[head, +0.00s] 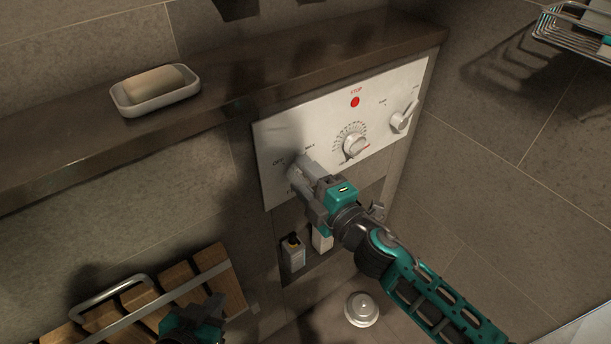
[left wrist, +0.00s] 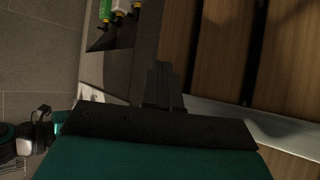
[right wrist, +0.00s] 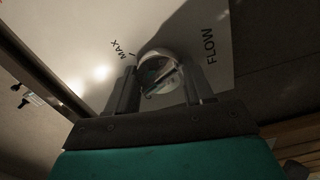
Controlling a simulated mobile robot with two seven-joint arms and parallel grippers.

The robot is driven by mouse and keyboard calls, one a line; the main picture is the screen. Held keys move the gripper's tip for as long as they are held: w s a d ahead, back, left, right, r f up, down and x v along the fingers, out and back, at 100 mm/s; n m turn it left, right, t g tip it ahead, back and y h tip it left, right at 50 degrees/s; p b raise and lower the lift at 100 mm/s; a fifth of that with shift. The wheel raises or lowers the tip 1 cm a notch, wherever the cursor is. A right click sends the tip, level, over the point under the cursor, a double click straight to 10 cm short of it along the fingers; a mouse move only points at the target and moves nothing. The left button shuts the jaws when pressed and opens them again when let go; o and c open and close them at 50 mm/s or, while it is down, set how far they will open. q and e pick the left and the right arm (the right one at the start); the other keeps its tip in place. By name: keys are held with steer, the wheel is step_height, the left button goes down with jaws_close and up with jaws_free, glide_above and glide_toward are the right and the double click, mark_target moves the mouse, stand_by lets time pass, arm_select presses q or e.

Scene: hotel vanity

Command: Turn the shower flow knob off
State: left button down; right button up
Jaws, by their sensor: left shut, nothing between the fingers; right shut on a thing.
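The white control panel (head: 273,133) is on the tiled wall below a dark shelf. My right gripper (head: 306,171) is at the flow knob at the panel's lower left, near the OFF and MAX marks. In the right wrist view the round, shiny flow knob (right wrist: 158,70) sits between the fingers of my right gripper (right wrist: 160,90), which is shut on it, beside the words MAX and FLOW. In the head view the gripper hides most of the knob.
A middle dial (head: 354,147), a red STOP button (head: 355,102) and a lever knob (head: 403,118) are on the panel. A soap dish (head: 157,97) stands on the shelf (head: 60,139). Bottles (head: 293,253) stand in a niche below. A slatted wooden seat (head: 217,268) is at lower left.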

steer(key=shift+n, duration=2.3)
steer(key=o, duration=1)
steer(key=shift+o, duration=0.2)
steer(key=b+v, duration=0.1)
steer(key=v, duration=1.2)
